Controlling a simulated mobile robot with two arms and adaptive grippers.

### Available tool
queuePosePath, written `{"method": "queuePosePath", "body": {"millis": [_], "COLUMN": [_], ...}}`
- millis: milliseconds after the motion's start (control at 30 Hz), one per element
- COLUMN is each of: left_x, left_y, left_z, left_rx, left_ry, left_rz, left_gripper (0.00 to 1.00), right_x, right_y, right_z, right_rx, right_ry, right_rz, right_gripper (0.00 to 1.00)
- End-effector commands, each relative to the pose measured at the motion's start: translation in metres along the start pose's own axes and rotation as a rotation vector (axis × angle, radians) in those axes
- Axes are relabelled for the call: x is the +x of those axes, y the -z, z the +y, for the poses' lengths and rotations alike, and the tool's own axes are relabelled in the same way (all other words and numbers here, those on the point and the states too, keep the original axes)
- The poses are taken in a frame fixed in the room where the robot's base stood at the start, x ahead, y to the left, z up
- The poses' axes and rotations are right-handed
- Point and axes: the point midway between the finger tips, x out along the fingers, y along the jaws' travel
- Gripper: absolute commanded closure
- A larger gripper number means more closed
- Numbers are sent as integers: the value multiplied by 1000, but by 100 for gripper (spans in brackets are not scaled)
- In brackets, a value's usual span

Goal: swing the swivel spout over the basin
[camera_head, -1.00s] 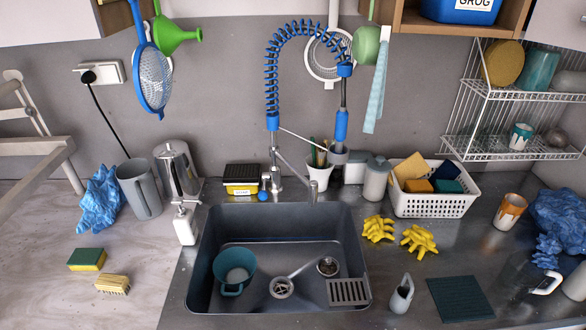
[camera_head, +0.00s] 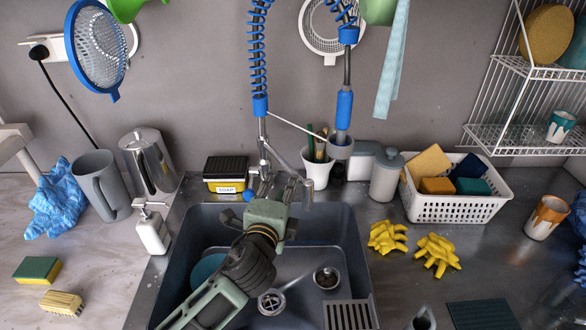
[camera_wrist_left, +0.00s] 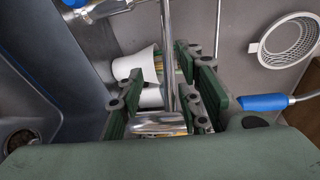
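The chrome swivel spout (camera_head: 284,163) slants down to the right from the tap column behind the back rim of the dark basin (camera_head: 335,232). My left gripper (camera_head: 284,186) reaches across the basin to the spout, with its fingers near the back rim. In the left wrist view the chrome spout (camera_wrist_left: 168,60) runs between the green-padded fingers (camera_wrist_left: 160,98), one on each side. The fingers look apart; whether either touches the spout I cannot tell.
A soap box (camera_head: 226,173) is left of the tap. A blue spring hose (camera_head: 257,50) rises above. Yellow gloves (camera_head: 387,237) and a white basket (camera_head: 455,207) lie right.

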Motion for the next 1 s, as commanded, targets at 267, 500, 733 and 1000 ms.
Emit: {"method": "queuePosePath", "body": {"millis": [267, 500, 733, 1000], "left_x": [22, 56, 77, 82], "left_y": [3, 4, 4, 3], "left_z": [-8, -8, -7, -7], "left_rx": [41, 38, 36, 35], "left_ry": [22, 20, 20, 20], "left_rz": [8, 8, 8, 8], "left_gripper": [68, 68, 68, 68], "right_x": [-3, -8, -9, -9], "right_y": [-10, -26, -8, -3], "right_z": [-1, -11, -13, -10], "right_rx": [0, 3, 5, 4], "right_ry": [1, 13, 15, 12], "right_rz": [-13, -37, -12, -4], "right_gripper": [60, 60, 60, 60]}}
